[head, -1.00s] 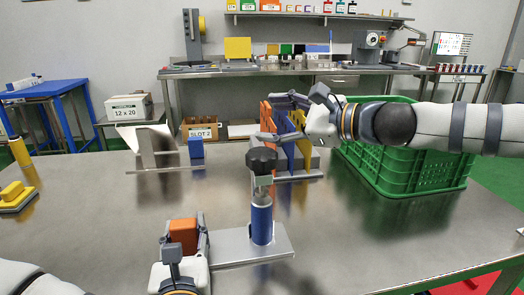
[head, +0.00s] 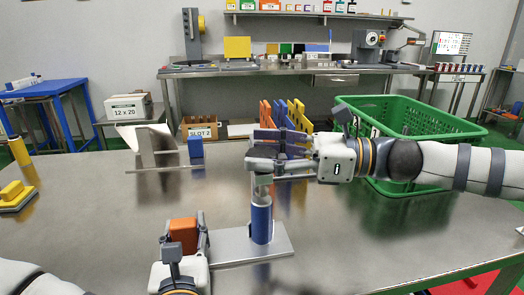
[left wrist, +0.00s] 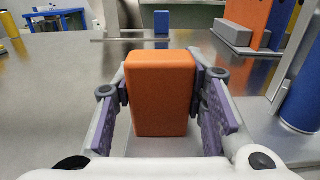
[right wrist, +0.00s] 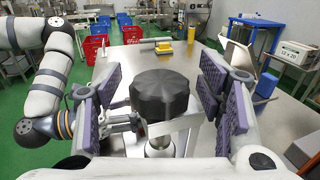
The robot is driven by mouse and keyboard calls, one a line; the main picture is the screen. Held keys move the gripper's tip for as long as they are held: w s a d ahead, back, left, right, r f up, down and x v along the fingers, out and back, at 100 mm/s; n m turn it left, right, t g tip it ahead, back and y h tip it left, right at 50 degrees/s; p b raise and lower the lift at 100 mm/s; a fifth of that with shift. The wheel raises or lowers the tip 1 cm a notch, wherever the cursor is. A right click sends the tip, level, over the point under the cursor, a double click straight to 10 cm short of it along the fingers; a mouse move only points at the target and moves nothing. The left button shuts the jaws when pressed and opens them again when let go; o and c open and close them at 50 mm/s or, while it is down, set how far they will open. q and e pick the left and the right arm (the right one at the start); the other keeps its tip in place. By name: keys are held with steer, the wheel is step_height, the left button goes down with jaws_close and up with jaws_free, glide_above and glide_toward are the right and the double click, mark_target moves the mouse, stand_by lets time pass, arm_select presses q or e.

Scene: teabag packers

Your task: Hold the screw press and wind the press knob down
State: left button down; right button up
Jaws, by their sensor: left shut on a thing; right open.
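The screw press has a grey base plate (head: 272,243), an upright blue column (head: 261,220) and a black knob (right wrist: 160,95) on top. My left gripper (head: 184,236) is shut on the orange block (left wrist: 160,92) at the left end of the press, with a finger on each side. My right gripper (head: 270,152) is open at the top of the press. In the right wrist view, the knob sits between its spread fingers with gaps visible on both sides.
A green crate (head: 411,184) stands to the right, behind my right arm. Orange and yellow upright plates (head: 297,112) stand behind my right gripper. A grey bracket (head: 148,158) and a blue block (head: 196,147) stand further left. The table front right is clear.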

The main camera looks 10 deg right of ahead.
steer(key=shift+w+a, duration=0.1)
steer(key=shift+a, duration=0.1)
steer(key=c, duration=1.2)
steer(key=shift+o, duration=0.2)
